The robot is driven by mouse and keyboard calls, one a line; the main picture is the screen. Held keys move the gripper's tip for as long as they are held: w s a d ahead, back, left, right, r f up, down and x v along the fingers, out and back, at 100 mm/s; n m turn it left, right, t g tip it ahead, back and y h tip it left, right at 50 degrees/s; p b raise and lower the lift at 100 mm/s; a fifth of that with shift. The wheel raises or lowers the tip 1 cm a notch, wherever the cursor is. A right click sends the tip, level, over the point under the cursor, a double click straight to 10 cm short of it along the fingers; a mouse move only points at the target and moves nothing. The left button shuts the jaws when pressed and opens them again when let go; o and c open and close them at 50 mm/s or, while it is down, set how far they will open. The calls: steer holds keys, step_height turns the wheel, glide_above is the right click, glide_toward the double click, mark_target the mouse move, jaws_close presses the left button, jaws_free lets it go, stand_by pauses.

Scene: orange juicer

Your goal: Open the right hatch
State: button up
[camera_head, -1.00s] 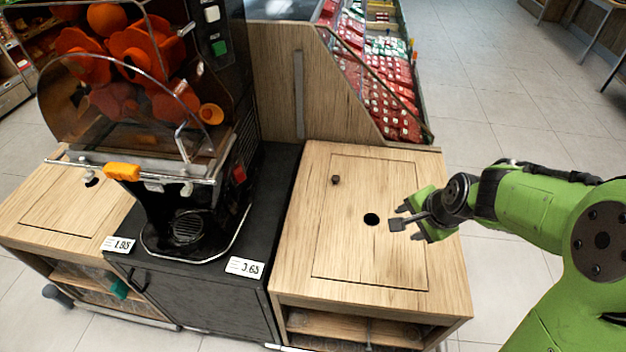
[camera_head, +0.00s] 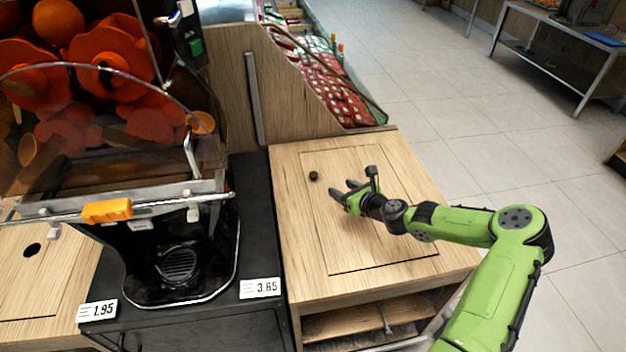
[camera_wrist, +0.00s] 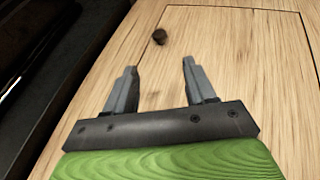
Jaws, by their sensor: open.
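The right hatch (camera_head: 385,240) is a square wooden panel, outlined by a dark seam, lying closed in the top of the right wooden cabinet.
The orange juicer (camera_head: 150,200) stands left of the cabinet on a black counter with price tags (camera_head: 260,288). A wooden partition (camera_head: 285,95) rises behind the hatch. Red packaged goods (camera_head: 335,90) lie beyond it. Open floor is on the right.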

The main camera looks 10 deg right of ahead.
mark_target(315, 175)
steer(key=b+x, duration=0.4)
steer(key=x, duration=1)
steer(key=shift+a+f, duration=0.15)
steer(key=shift+a, duration=0.05)
jaws_close()
